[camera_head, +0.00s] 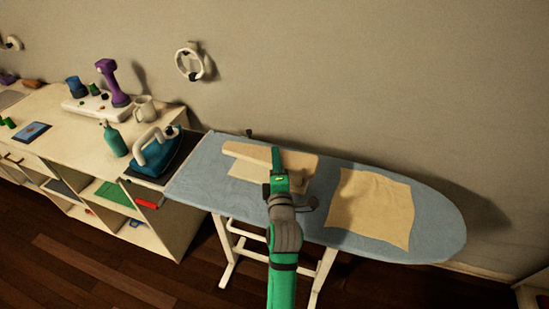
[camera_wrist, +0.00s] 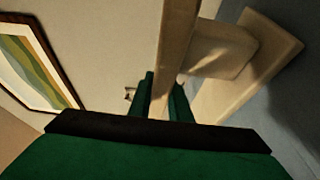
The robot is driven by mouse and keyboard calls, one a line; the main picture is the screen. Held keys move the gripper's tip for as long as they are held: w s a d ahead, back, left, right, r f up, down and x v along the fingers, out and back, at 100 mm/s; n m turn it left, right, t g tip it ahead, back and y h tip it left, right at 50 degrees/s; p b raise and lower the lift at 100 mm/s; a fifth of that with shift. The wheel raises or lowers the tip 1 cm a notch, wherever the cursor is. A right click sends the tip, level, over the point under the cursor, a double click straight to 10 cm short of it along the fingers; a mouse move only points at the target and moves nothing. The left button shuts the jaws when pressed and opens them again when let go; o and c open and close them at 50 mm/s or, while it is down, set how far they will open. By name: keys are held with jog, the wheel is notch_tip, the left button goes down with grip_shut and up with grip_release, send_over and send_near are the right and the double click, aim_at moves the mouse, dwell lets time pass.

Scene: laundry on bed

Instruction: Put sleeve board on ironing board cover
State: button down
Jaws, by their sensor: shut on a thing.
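The pale sleeve board (camera_head: 300,161) is over the left half of the blue ironing board cover (camera_head: 440,215). My green gripper (camera_head: 277,165) is shut on the edge of its upper plank, reaching in from the front. In the wrist view the plank (camera_wrist: 176,45) runs between the green fingers (camera_wrist: 160,100), and the sleeve board's base and support show to the right, above the blue cover (camera_wrist: 285,115). I cannot tell whether the base touches the cover. My gripper hides part of the sleeve board in the head view.
A cream cloth (camera_head: 372,205) lies flat on the right of the cover. A teal iron (camera_head: 155,150) and a green bottle (camera_head: 113,140) stand on the white cabinet (camera_head: 50,155) to the left. A framed picture (camera_wrist: 35,60) shows in the wrist view.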

jog(key=shift+s+d+f, duration=0.1)
jog(key=c, duration=1.6)
grip_release()
jog(key=shift+f, duration=0.1)
jog(key=shift+c, duration=0.2)
jog(key=shift+s, duration=0.15)
jog(key=s, duration=0.7)
jog(key=s+d, duration=0.1)
jog(key=s, duration=0.2)
jog(key=shift+s, duration=0.35)
jog(key=shift+s+r, duration=0.2)
jog(key=shift+s, duration=0.35)
jog(key=shift+a, duration=0.1)
jog(key=shift+w, duration=0.15)
